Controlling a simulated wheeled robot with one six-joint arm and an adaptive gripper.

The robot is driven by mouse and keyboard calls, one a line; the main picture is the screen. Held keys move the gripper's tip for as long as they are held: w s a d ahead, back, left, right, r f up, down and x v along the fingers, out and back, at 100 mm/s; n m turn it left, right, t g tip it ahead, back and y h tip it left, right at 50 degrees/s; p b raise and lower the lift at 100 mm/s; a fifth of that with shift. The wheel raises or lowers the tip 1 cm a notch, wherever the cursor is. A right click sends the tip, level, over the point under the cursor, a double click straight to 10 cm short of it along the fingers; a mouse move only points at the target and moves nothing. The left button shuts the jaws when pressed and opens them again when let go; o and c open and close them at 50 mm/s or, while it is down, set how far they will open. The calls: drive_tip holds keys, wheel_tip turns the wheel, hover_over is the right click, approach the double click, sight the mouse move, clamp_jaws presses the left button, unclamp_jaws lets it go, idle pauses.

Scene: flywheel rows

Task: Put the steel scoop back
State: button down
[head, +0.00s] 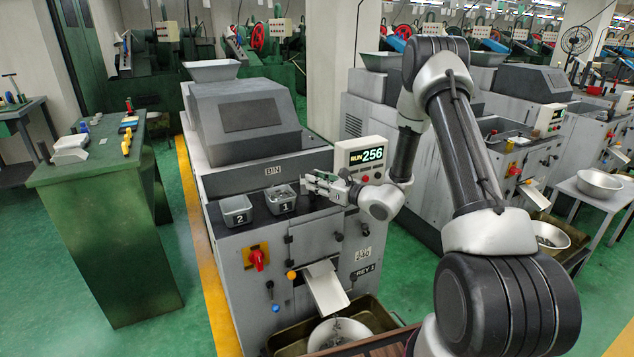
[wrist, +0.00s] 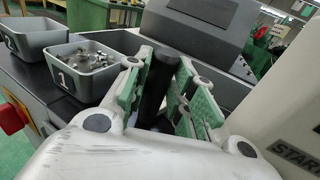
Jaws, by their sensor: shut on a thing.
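My gripper (head: 320,186) is above the top of the front grey machine, just right of the bin marked 1 (head: 282,209). In the wrist view its green-padded fingers (wrist: 166,85) are shut on a dark, round, upright handle (wrist: 154,88), which I take to be that of the steel scoop. The scoop's bowl is hidden in both views. Bin 1, a grey tub with metal parts in it, also shows left of the fingers in the wrist view (wrist: 84,87). The bin marked 2 (head: 237,222) stands beside it to the left.
The machine's hood (head: 240,118) rises behind the bins. A display reading RUN 256 (head: 361,154) stands close to the right of my gripper. A chute (head: 326,288) leads down to a bowl of parts (head: 338,333). A green workbench (head: 100,155) with small tools is at left.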

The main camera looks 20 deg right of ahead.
drive_tip(key=c, duration=1.2)
unclamp_jaws()
drive_tip(key=shift+f, duration=0.1)
drive_tip(key=shift+s+d, duration=0.15)
drive_tip(key=f+v, duration=0.1)
drive_tip(key=v, duration=1.1)
drive_tip(key=s+a+r+n+g+y, duration=0.4)
drive_tip(key=s+a+r+n+g, duration=0.3)
drive_tip(key=r, duration=0.3)
drive_tip(key=s+a+r+n+g+h, duration=0.1)
drive_tip(key=s+a+r+n+g, duration=0.15)
drive_tip(key=s+n, duration=0.35)
drive_tip(key=s+a+r+n+g+h, duration=0.1)
drive_tip(key=s+r+n+g, duration=0.2)
drive_tip(key=s, duration=0.5)
drive_tip(key=s+d+r+n+g+h, duration=0.1)
drive_tip(key=s+d+n+h, duration=0.55)
drive_tip(key=s, duration=0.25)
drive_tip(key=s+d+r+n+t+h, duration=0.2)
drive_tip(key=d+r+n+t+h, duration=0.2)
drive_tip(key=d, duration=0.5)
wheel_tip(320, 180, up, 2)
drive_tip(key=shift+s+r+n+h, duration=0.2)
drive_tip(key=shift+n+h, duration=0.65)
drive_tip(key=shift+n, duration=0.3)
